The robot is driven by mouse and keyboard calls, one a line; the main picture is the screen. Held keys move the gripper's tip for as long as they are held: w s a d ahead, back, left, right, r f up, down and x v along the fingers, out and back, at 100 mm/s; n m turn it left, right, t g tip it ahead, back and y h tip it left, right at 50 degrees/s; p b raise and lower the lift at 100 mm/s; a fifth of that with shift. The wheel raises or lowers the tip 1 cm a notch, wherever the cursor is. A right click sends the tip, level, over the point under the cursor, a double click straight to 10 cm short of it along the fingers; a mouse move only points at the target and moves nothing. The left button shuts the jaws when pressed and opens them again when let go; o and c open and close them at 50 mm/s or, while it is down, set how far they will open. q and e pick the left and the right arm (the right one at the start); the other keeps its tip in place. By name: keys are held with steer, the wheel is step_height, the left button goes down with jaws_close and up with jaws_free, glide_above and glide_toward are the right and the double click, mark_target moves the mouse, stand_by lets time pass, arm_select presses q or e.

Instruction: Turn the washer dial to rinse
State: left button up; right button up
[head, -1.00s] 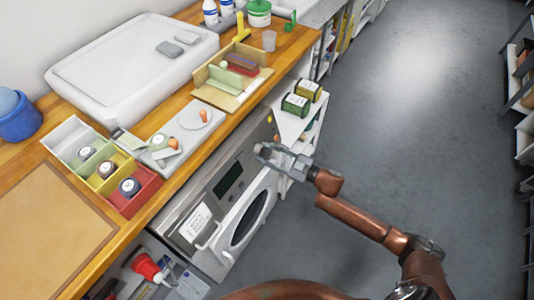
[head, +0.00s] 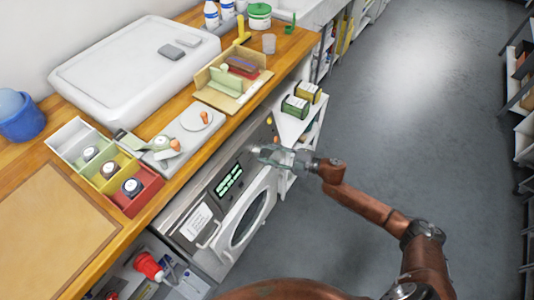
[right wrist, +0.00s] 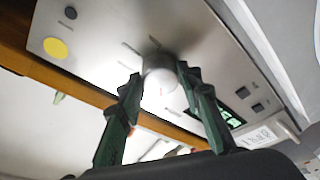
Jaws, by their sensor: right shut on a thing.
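The washer (head: 205,205) stands under the counter, with its door shut. Its dial (right wrist: 160,82) is a round white knob on the metal control panel, seen in the right wrist view between my fingers. My right gripper (right wrist: 161,84) is shut on the dial, with one finger on each side. In the head view the right gripper (head: 263,152) reaches the panel from the right and mostly covers the dial. The display (head: 228,181) is lit with green text, too small to read. Marks around the dial are not readable. My left gripper is not in view.
A yellow button (right wrist: 56,48) sits on the panel beside the dial. The wooden counter (head: 160,212) above holds a white basin, trays and a divided box (head: 133,201). A shelf with green and yellow boxes (head: 295,106) stands right of the washer. The floor at right is clear.

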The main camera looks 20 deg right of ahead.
stand_by(0.3)
steer(key=o, duration=0.7)
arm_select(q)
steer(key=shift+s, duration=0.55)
arm_select(e)
steer(key=o, duration=0.5)
steer(key=shift+c, duration=0.2)
steer(key=shift+s+d, duration=0.15)
steer(key=shift+d, duration=0.1)
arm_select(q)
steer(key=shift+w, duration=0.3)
arm_select(e)
steer(key=v, duration=1.1)
steer(key=shift+s, duration=0.2)
steer(key=shift+d, duration=0.2)
